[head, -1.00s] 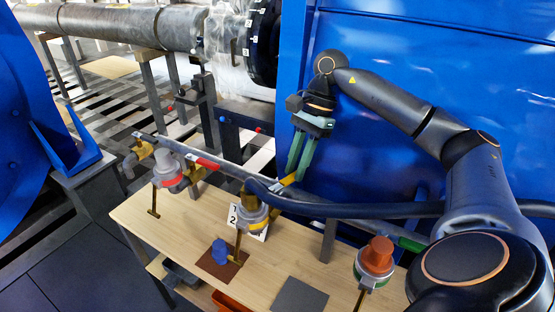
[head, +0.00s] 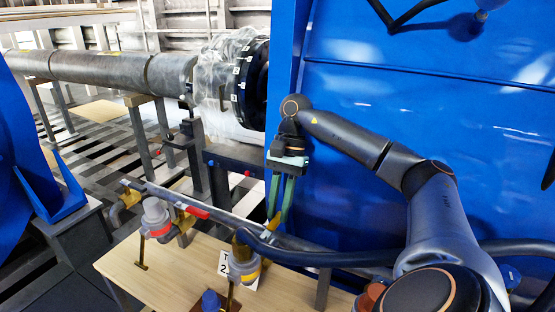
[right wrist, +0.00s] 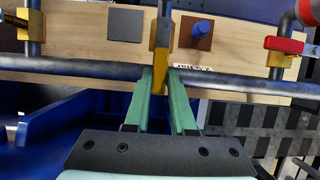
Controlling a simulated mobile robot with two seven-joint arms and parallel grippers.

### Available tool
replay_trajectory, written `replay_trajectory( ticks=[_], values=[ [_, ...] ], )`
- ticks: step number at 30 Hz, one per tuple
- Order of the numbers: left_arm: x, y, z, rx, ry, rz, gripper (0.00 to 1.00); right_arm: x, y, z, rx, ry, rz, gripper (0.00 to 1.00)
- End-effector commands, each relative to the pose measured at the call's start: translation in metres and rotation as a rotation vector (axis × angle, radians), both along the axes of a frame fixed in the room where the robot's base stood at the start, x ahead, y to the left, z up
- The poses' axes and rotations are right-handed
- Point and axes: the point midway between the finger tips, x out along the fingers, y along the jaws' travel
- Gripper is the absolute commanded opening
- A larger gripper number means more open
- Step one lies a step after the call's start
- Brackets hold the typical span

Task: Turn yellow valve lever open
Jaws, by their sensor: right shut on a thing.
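The yellow valve lever (head: 273,221) stands out from the grey pipe (head: 300,246) above the wooden bench, near the grey cap with a yellow band (head: 243,266). My right gripper (head: 279,212) reaches down to it with long green fingers. In the right wrist view the yellow lever (right wrist: 161,66) is between the two green fingertips (right wrist: 161,76), and the gripper is shut on it. There the lever points across the pipe, not along it. The fingers hide part of the lever. My left gripper is not in view.
A red lever (head: 192,211) lies along the pipe to the left, near a grey cap with a red band (head: 157,218). A dark hose (head: 340,258) runs beside the pipe. A large blue panel (head: 360,90) stands behind my right arm. A numbered card (head: 223,262) is by the valve.

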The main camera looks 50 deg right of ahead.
Motion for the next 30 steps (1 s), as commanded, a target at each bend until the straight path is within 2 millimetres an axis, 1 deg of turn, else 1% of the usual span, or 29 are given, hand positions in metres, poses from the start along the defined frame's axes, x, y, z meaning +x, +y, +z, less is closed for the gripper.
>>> replay_trajectory(
  ticks=[3, 4, 12, 20, 23, 26, 30],
  values=[
    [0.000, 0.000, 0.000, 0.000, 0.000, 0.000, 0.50, 0.001, 0.000, 0.001, 0.000, -0.005, 0.001, 0.00],
    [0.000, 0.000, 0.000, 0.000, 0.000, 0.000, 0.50, 0.001, 0.000, 0.001, 0.000, -0.005, 0.001, 0.24],
    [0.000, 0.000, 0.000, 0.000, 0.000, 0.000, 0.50, 0.000, 0.000, 0.001, 0.000, -0.003, 0.001, 0.54],
    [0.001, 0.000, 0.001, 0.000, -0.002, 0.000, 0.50, 0.000, 0.000, 0.001, 0.000, -0.002, 0.000, 0.54],
    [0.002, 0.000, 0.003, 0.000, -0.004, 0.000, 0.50, 0.002, -0.003, 0.008, 0.001, -0.005, -0.001, 0.54],
    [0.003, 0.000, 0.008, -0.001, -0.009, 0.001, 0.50, 0.003, -0.008, 0.023, 0.001, -0.007, -0.002, 0.54],
    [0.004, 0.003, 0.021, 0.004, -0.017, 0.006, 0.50, 0.005, -0.019, 0.055, 0.003, -0.009, -0.002, 0.54]
  ],
)
